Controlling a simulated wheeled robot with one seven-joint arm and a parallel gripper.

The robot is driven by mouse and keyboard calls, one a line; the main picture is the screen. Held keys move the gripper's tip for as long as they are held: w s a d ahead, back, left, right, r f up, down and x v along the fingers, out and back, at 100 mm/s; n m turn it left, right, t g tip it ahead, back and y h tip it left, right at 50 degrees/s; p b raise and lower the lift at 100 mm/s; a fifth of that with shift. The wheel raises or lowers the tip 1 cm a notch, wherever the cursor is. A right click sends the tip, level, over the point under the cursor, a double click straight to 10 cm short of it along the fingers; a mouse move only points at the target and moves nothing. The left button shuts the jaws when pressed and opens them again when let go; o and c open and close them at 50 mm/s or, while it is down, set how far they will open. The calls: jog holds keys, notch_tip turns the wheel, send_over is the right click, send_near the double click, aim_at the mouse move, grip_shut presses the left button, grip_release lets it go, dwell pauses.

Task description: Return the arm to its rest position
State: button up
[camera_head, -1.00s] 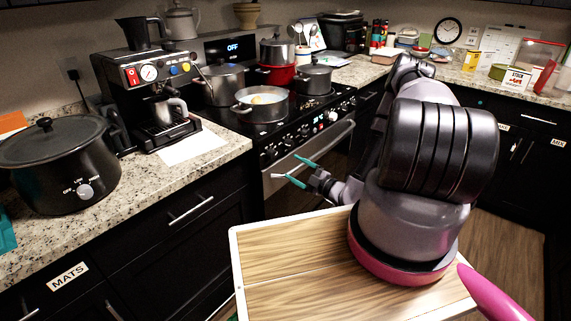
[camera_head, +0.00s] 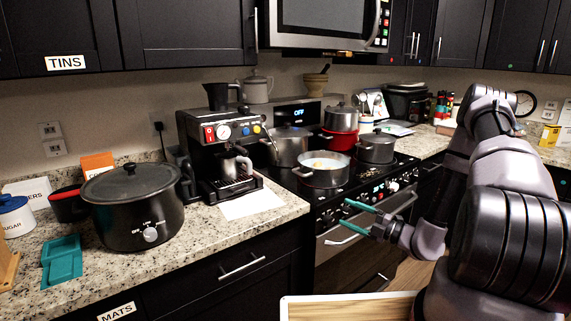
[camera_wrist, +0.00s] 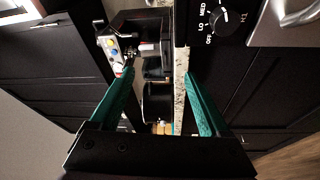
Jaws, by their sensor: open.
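My gripper (camera_head: 350,222) is in front of the stove in the head view, its two teal fingers spread apart with nothing between them. My arm is folded at the right of the head view, bent down from its raised elbow. In the wrist view my gripper (camera_wrist: 160,100) is also open and empty, and beyond its fingers are the counter edge (camera_wrist: 181,85) and the coffee machine (camera_wrist: 140,28), seen turned on its side.
The stove (camera_head: 365,190) holds several pots, including an open pan (camera_head: 322,178) near the front. A black slow cooker (camera_head: 133,212) stands on the granite counter (camera_head: 215,225) at left. A microwave (camera_head: 330,18) hangs above the stove. The wooden top (camera_head: 345,308) is at the bottom.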

jog(key=s+a+r+n+g+h, duration=0.1)
jog(key=s+a+r+n+g, duration=0.35)
jog(key=r+n, duration=0.65)
jog(key=s+a+r+n+g+h, duration=0.15)
jog(key=s+r+n+g, duration=0.35)
jog(key=r+n+g, duration=0.55)
jog(key=s+d+r+n+t+h, duration=0.4)
jog(key=s+r+n+t+h, duration=0.1)
jog(key=r+n, duration=0.3)
jog(key=s+d+r+n+t+h, duration=0.4)
jog(key=s+r+n, duration=0.3)
jog(key=r+n, duration=0.2)
jog(key=shift+d+r+n+t+h, duration=0.25)
jog(key=shift+n+t+h, duration=0.65)
jog(key=shift+n, duration=0.35)
